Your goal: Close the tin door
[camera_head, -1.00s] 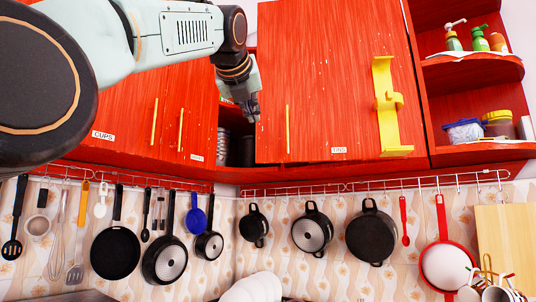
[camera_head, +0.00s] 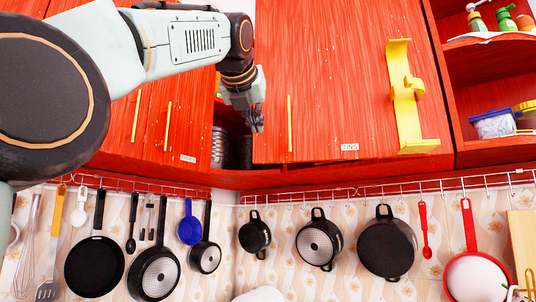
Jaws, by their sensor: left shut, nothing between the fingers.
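The red tin door (camera_head: 325,85), labelled TINS (camera_head: 350,147), stands partly open in the upper middle of the head view. It has a thin yellow handle (camera_head: 290,122) near its left edge. A dark gap with cans (camera_head: 225,148) shows to its left. My left gripper (camera_head: 257,122) is shut and empty, pointing down at the door's left edge, in front of the gap. I cannot tell whether it touches the door. My right gripper is not in view.
Open shelves (camera_head: 490,75) with bottles and jars are at the far right. Red cupboard doors (camera_head: 150,120) are on the left. Several pans, such as a black one (camera_head: 387,247), hang below from a rail.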

